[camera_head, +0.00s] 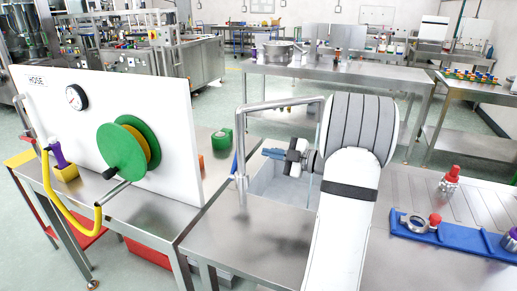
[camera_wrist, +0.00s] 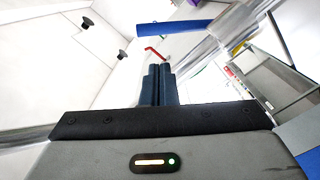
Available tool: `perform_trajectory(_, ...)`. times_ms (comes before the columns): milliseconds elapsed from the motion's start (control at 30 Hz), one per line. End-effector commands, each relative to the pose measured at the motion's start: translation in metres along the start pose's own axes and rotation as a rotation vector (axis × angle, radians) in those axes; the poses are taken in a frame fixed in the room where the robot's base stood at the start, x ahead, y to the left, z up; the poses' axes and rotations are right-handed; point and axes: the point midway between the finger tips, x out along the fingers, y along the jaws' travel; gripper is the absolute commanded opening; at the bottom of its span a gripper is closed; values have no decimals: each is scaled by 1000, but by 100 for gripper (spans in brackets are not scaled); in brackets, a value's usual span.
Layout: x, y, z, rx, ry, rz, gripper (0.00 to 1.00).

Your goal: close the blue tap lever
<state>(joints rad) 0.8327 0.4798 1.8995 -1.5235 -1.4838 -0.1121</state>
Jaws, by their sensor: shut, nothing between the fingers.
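The blue tap lever (camera_wrist: 173,28) shows in the wrist view as a flat blue bar beyond my fingertips, beside the metal tap pipe (camera_wrist: 232,22). In the head view a blue strip, the lever (camera_head: 235,163), stands left of the tap's upright. The tap (camera_head: 241,130) rises at the sink's left side, with its spout bent over the sink. My gripper (camera_head: 266,152) is shut and empty, to the right of the tap over the sink. In the wrist view its dark blue fingers (camera_wrist: 158,68) lie together, apart from the blue lever. A thin red lever (camera_wrist: 155,53) shows just past the fingertips.
The sink basin (camera_head: 270,188) lies under my gripper. To the left stands a white hose panel (camera_head: 80,120) with a green reel (camera_head: 121,152). A green tape roll (camera_head: 222,139) sits behind. A blue tray (camera_head: 440,235) is on the right. The near-left counter (camera_head: 240,240) is clear.

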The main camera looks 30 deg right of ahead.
Motion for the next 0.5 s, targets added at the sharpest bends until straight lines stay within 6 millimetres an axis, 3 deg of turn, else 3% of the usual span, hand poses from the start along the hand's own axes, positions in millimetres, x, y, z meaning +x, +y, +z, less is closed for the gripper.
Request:
perform_trajectory(300, 54, 2, 0, 0, -6, 3, 0)
perform_trajectory(500, 78, 3, 2, 0, -10, 6, 0)
